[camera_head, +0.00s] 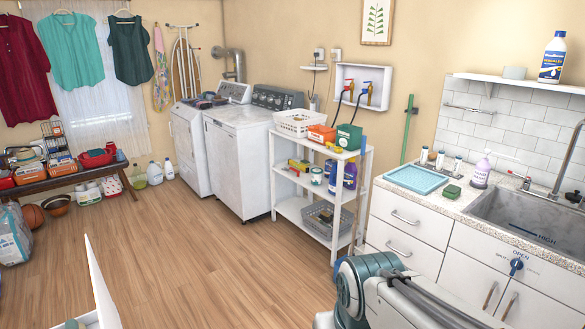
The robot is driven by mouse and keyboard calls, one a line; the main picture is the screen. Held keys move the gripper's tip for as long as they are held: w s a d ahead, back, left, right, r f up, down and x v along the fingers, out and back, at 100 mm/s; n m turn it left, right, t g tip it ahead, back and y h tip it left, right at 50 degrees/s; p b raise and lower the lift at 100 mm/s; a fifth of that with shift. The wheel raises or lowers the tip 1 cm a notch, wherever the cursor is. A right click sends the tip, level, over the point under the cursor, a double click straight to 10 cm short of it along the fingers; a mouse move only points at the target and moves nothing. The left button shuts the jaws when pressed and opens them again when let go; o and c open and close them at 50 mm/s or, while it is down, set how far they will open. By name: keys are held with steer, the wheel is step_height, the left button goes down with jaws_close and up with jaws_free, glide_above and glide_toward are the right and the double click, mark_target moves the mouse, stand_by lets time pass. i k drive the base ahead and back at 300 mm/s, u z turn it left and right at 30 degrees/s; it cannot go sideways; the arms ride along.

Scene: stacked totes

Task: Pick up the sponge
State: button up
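A small green block that looks like the sponge (452,191) lies on the speckled counter (463,202), between the light-blue tray (417,179) and the sink (515,218). A white pump bottle (481,173) stands to its right and behind. The teal and grey links of my arm show at the bottom centre, below the counter front. My gripper is outside the view, so whether it is open or shut is hidden.
White cabinets with drawers (405,218) support the counter. A white shelf rack (318,197) holds bottles, boxes and baskets. A washer and dryer (240,152) stand behind it. A white panel (103,288) rises at lower left. The wooden floor (200,260) is clear in the middle.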

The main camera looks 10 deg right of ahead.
mark_target(452, 191)
steer(key=u, duration=0.1)
steer(key=i, duration=1.7)
steer(key=z, duration=0.75)
steer(key=i, duration=0.95)
steer(key=z, duration=1.5)
steer(key=i, duration=0.6)
steer(key=z, duration=0.5)
